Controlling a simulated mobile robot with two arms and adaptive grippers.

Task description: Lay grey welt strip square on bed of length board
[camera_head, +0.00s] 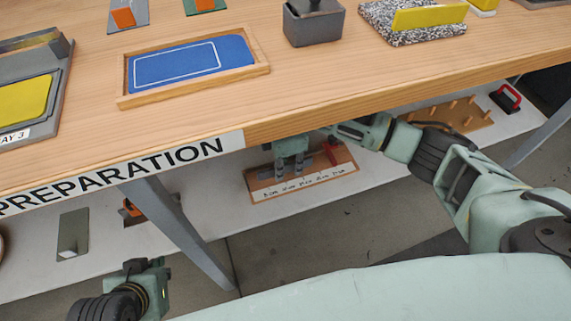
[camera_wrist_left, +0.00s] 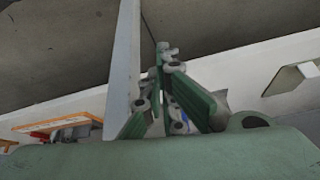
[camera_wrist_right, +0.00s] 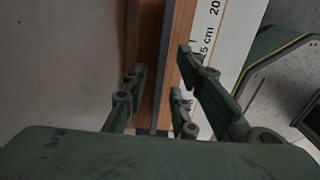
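The length board (camera_head: 345,168), wooden with a white scale strip along its front, lies on the lower shelf under the table. My right gripper (camera_head: 290,165) is over its left half. In the right wrist view the scale (camera_wrist_right: 226,45) runs beside the wooden bed (camera_wrist_right: 184,25). A narrow grey band (camera_wrist_right: 168,60) runs lengthwise beside the wood between my open right fingers; I cannot tell whether it is the welt strip or touches them. My left gripper (camera_wrist_left: 170,62) is low in front of the shelf, away from the board, its fingertips close together. I see no object in it.
The table edge (camera_head: 245,133) overhangs my right gripper. A table leg (camera_head: 180,230) stands between my grippers. The shelf (camera_head: 215,195) also holds a peg board (camera_head: 450,115), a red-handled tool (camera_head: 507,97) and a grey plate (camera_head: 73,235). A blue-floored tray (camera_head: 190,62) sits on top.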

